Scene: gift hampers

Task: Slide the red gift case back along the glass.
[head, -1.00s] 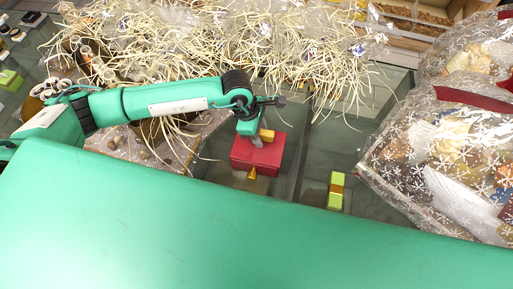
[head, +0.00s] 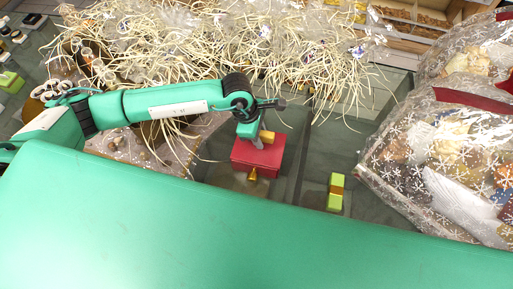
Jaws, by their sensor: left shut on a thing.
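The red gift case (head: 247,157) stands on the dark glass (head: 308,182) near the middle of the head view. It has a gold piece (head: 268,135) on its top and another gold piece (head: 253,175) at its front. My left gripper (head: 257,142) comes down over the case from the left and is shut at its top, by the upper gold piece. The fingertips are small and partly hidden, so the exact grip is hard to see. My right gripper is not in view.
Shredded straw and clear wrap (head: 230,45) lie behind the case. A small green and gold box (head: 336,192) stands to its right. Wrapped snowflake hampers (head: 440,155) fill the right side. Bare glass lies between the case and the green box.

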